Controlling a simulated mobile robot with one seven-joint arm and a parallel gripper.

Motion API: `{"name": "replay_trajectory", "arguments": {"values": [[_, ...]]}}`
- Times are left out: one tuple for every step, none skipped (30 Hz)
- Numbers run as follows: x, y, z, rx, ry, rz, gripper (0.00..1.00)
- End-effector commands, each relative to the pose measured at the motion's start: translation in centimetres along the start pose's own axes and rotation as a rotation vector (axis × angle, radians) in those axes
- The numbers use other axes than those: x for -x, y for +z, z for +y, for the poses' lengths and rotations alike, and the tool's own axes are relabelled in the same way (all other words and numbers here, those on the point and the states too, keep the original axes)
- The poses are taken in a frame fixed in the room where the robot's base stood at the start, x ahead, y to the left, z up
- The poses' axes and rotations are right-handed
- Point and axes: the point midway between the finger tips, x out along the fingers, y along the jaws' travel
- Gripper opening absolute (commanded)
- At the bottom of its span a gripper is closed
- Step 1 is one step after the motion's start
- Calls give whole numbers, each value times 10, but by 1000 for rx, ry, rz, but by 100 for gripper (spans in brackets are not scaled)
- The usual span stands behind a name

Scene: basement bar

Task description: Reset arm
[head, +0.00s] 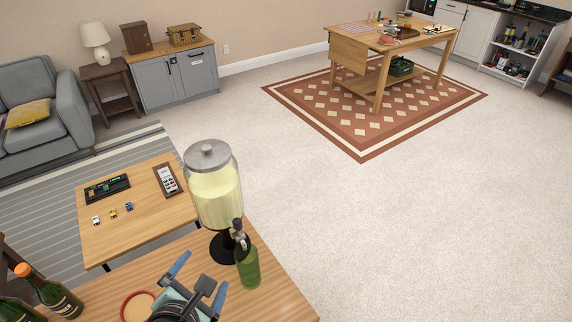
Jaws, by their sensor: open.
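My gripper (206,269) shows at the bottom of the head view, with two blue fingers spread apart. It is over the wooden bar top (272,296), pointing up and to the right in the picture. I see nothing clamped between the fingertips. A dark rounded part with a paddle-like piece (205,287) shows between the fingers; I cannot tell whether it belongs to the gripper. The rest of the arm is mostly out of frame.
A drink dispenser (215,195) and green bottle (247,262) stand close by my gripper. A red-rimmed bowl (137,307) and dark bottles (48,290) are to the left. A low table (120,225) lies beyond. The carpet (400,230) at right is clear.

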Motion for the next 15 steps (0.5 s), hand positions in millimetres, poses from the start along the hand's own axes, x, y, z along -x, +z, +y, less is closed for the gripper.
{"name": "replay_trajectory", "arguments": {"values": [[2, 23, 18, -121, 52, -27, 100], [4, 35, 28, -196, 83, -38, 100], [8, 54, 42, -302, 131, -54, 100], [12, 70, 53, -390, 172, -64, 100], [17, 87, 64, -477, 215, -74, 100], [25, 111, 78, -601, 281, -85, 100], [33, 130, 90, -697, 336, -89, 100], [41, 149, 99, -791, 390, -91, 100], [54, 174, 112, -913, 469, -89, 100], [66, 193, 121, -1001, 531, -83, 100], [77, 212, 128, -1087, 591, -75, 100], [94, 236, 137, -1196, 677, -58, 100], [108, 253, 143, -1275, 743, -40, 100], [123, 271, 148, -1351, 810, -19, 100], [144, 293, 154, -1445, 903, 17, 100]]}}
